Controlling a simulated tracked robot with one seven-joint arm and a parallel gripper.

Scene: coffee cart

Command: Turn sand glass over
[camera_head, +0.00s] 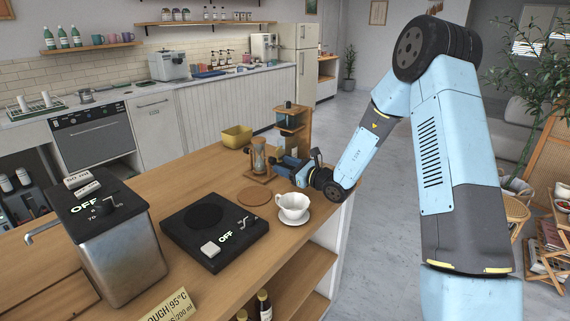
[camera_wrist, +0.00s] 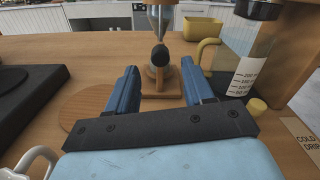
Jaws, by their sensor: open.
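The sand glass (camera_head: 259,157) stands upright on the wooden counter, in a wooden stand; a dark round knob faces my gripper in the wrist view. Its stand also shows there at top middle (camera_wrist: 160,88), and the glass top is cut off by the picture edge. My gripper (camera_wrist: 158,68) is open, with one blue finger on each side of the sand glass's stand as seen from the wrist. The fingers look apart from it, and nothing is held. In the head view my gripper (camera_head: 284,166) is low over the counter, just right of the sand glass.
A cold drip brewer (camera_head: 291,118) stands close behind my gripper. A yellow bin (camera_head: 237,136) is behind the sand glass. A round wooden coaster (camera_head: 254,198), a white cup (camera_head: 293,206) on a saucer and a black scale (camera_head: 190,228) are nearer the front.

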